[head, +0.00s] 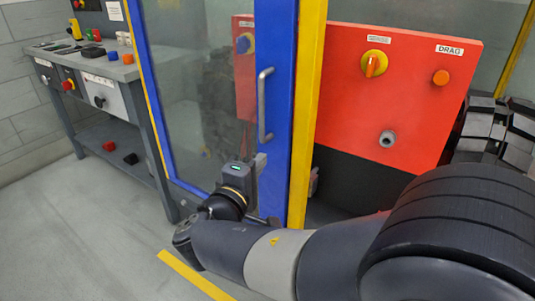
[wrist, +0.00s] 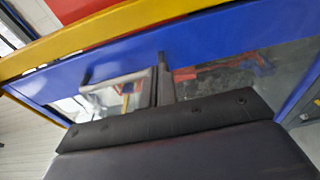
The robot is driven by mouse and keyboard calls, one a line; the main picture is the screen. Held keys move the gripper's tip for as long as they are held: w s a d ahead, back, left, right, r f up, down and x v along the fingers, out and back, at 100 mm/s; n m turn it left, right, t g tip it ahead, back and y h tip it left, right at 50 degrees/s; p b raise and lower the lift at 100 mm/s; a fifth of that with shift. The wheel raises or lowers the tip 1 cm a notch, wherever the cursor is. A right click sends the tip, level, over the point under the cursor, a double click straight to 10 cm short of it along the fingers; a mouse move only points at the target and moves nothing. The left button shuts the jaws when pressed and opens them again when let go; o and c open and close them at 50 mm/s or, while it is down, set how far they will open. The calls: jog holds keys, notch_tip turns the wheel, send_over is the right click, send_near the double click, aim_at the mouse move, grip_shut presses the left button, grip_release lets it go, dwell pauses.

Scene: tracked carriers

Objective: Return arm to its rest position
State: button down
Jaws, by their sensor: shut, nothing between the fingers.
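My arm reaches in from the right of the head view, and my gripper (head: 260,161) is at its far end, low in front of the blue-framed glass door (head: 281,110). The gripper is shut and empty. The door's grey handle (head: 264,105) is above the gripper in the head view, with nothing holding it. In the wrist view the gripper fingers (wrist: 165,75) point at the door, and the handle (wrist: 112,86) shows just left of them. I cannot tell whether the fingers touch the door frame.
A red panel (head: 420,90) with an orange knob (head: 374,64) stands right of the yellow post (head: 308,100). A grey workbench (head: 125,72) with small blocks and buttons is at the left. Red and black blocks lie on its lower shelf. The floor (head: 80,230) at front left is clear.

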jog(key=shift+w+a+p+v, duration=0.1)
jog(key=shift+a+p+v, duration=0.05)
jog(key=shift+v, duration=0.8)
jog(key=shift+w+a+p+v, duration=0.1)
jog(key=shift+a+p+v, duration=0.1)
jog(key=shift+v, duration=0.7)
jog(key=shift+w+a+p+v, duration=0.1)
jog(key=shift+a+p+v, duration=0.05)
jog(key=shift+v, duration=0.8)
